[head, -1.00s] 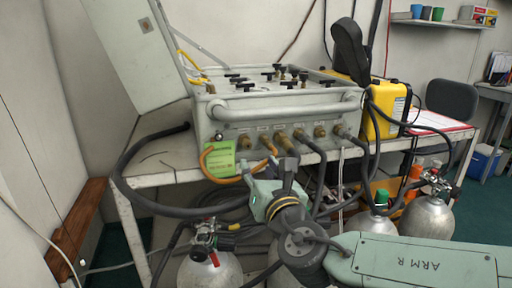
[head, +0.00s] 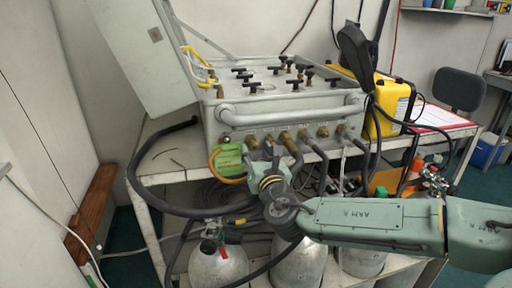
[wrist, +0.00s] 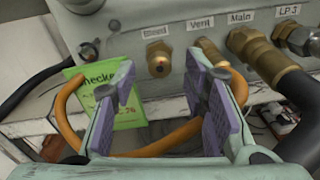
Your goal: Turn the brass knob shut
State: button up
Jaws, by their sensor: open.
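In the head view the brass knob (head: 251,142) shows just above my gripper (head: 260,163). In the wrist view my gripper (wrist: 162,98) is open and empty, with one purple-padded finger to the left of the knob and one to the right. The knob lies ahead of the fingertips in the picture, and I see no contact. The exact distance is hard to tell.
An orange hose (wrist: 153,152) loops down from the Vent fitting (wrist: 209,51) and passes behind my fingers. A green tag (wrist: 120,106) hangs at the left. The brass Main fitting (wrist: 252,48) with its thick hose is at the right. Gas cylinders (head: 218,268) stand below the bench.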

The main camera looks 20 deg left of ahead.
jog(key=shift+w+a, duration=0.25)
jog(key=shift+w, duration=0.15)
grip_shut()
dwell(0.4)
